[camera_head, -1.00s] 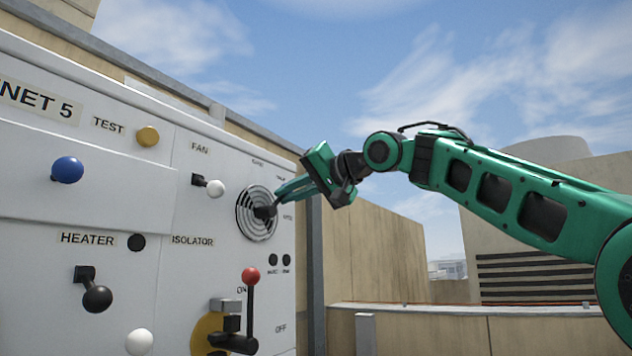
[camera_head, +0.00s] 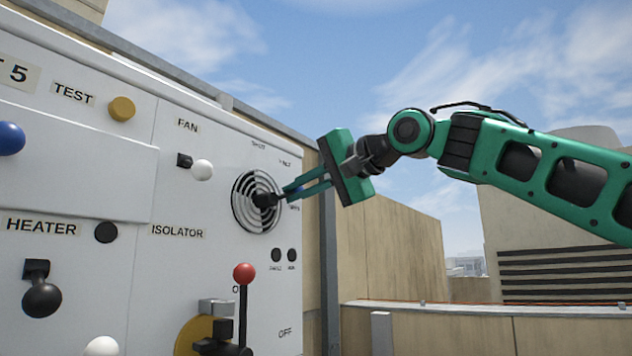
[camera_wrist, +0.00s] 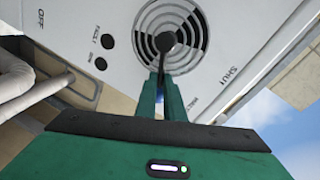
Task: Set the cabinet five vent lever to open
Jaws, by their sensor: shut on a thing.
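The vent (camera_head: 247,213) is a round, slotted black-and-grey grille on the right part of the white cabinet 5 panel. Its short black lever (camera_head: 265,200) sticks out from the grille's middle. My gripper (camera_head: 283,194) reaches in from the right, its green fingers shut on the lever. In the wrist view the fingers meet the black lever (camera_wrist: 165,42) in front of the grille (camera_wrist: 176,20). The labels around the grille are small; SHUT (camera_wrist: 232,76) reads to the right in the wrist view. The fingertips partly hide the lever's end.
Left of the vent is the fan switch with a white knob (camera_head: 202,170). Below stands the isolator handle with a red ball (camera_head: 244,273). Two small black buttons (camera_head: 283,255) sit under the vent. A grey post (camera_head: 328,260) stands beyond the cabinet's right edge.

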